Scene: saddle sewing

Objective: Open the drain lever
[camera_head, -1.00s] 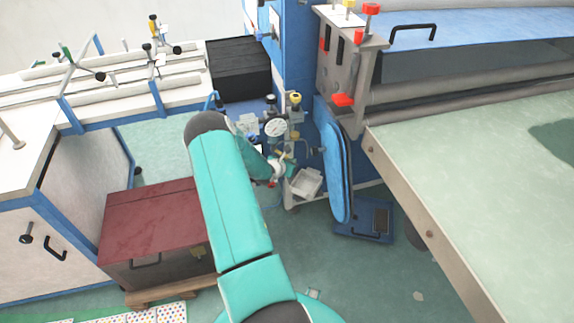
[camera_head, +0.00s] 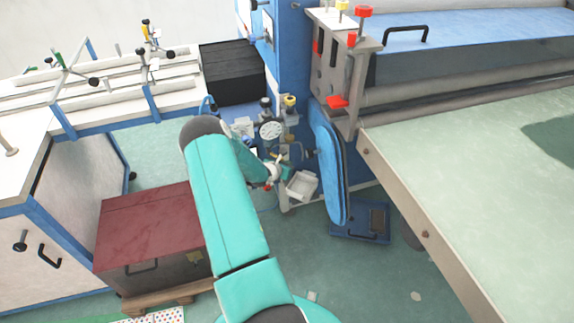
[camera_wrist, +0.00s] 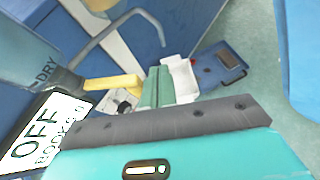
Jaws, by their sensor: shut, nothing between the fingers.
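A yellow lever (camera_wrist: 112,83), which looks like the drain lever, sticks out to the right below a blue-grey cylinder (camera_wrist: 40,72) marked "DRY" in the wrist view. My gripper (camera_wrist: 158,80) shows there as two teal fingers closed together, with nothing between them. The fingers are just right of the lever's tip; I cannot tell whether they touch it. In the head view my gripper (camera_head: 273,171) is low beside the gauge and valve group (camera_head: 271,130), partly hidden by my arm. The lever cannot be made out there.
A white tray (camera_head: 301,186) is just right of my gripper; it also shows in the wrist view (camera_wrist: 185,78). A sign reading "OFF" (camera_wrist: 40,132) is at lower left there. A blue padded panel (camera_head: 329,172) and a floor pedal (camera_head: 361,222) stand right. A dark red-topped box (camera_head: 150,228) is left.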

